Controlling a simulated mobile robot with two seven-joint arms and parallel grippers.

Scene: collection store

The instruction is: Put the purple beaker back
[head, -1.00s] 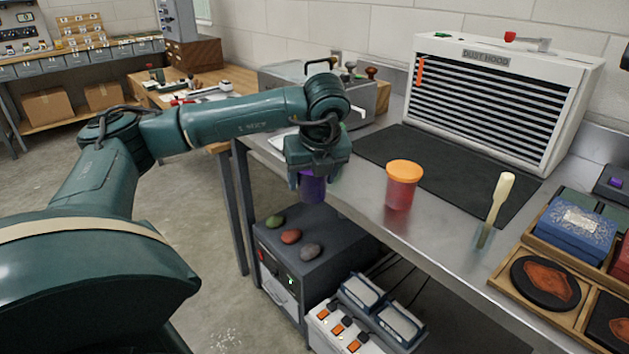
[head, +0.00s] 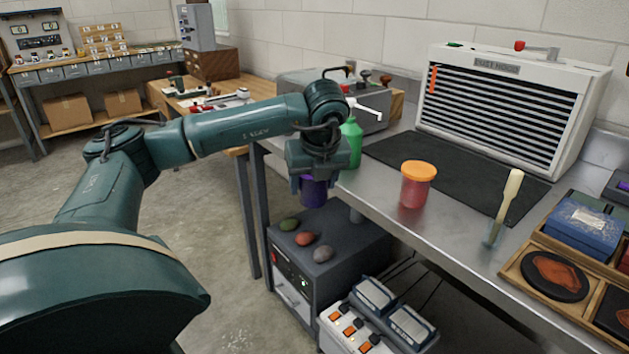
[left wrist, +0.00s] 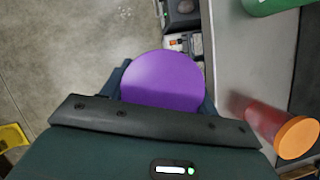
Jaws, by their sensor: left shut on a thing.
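The purple beaker (head: 314,190) is held in my left gripper (head: 316,183), which points down and is shut on it. The gripper and beaker are in front of the metal bench's (head: 385,195) left front edge, above the grey cabinet. In the left wrist view the beaker's purple round face (left wrist: 163,82) sits between the fingers (left wrist: 163,95), with the bench to its right. The gripper hides the beaker's upper part in the head view. My right gripper does not show.
A green bottle (head: 351,142) stands just behind my gripper. A red jar with orange lid (head: 416,184) and a brush in a glass (head: 504,205) stand on the bench. A dark mat (head: 450,172) lies before the dust hood (head: 505,105). Stones (head: 305,238) lie on the cabinet below.

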